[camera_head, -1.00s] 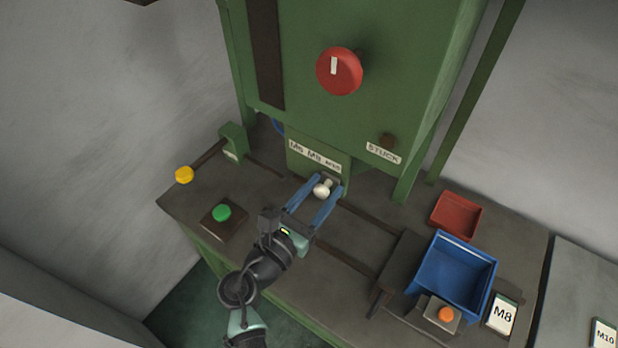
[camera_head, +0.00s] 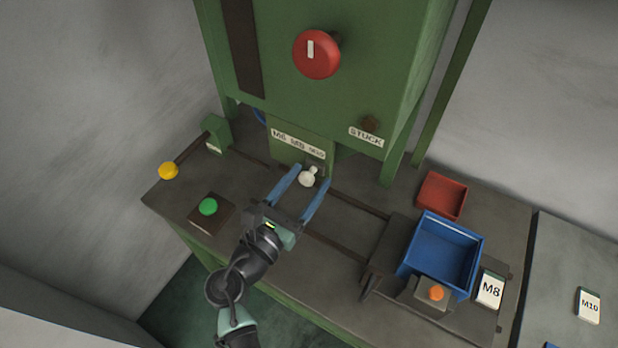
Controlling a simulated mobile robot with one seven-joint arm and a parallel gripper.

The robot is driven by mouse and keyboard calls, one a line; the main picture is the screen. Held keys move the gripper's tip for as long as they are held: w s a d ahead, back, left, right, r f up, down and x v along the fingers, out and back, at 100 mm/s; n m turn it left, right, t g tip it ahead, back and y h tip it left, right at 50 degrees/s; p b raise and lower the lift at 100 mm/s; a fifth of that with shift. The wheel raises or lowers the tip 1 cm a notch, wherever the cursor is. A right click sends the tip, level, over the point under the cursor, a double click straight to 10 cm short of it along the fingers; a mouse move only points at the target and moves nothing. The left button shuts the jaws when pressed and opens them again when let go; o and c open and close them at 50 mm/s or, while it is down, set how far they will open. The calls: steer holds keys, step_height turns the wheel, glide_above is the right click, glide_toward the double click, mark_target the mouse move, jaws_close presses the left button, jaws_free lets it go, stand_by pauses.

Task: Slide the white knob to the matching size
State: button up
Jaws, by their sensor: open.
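The white knob (camera_head: 307,177) sits at the front of the green machine, below the right part of a size label (camera_head: 299,144) that reads M6, M8 and M10. The knob appears nearest the M10 end of the label. My gripper (camera_head: 312,175) is open, with one blue finger on each side of the knob. I cannot tell whether a finger touches it. A card reading M8 (camera_head: 490,289) stands by the blue bin.
A blue bin (camera_head: 432,270) and red tray (camera_head: 442,195) are at the right. An orange button (camera_head: 436,293), green button (camera_head: 208,206), yellow knob (camera_head: 168,171) and big red knob (camera_head: 316,54) also show. An M10 card (camera_head: 589,305) lies on the far right table.

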steer(key=b+v, duration=0.3)
steer(key=v, duration=0.9)
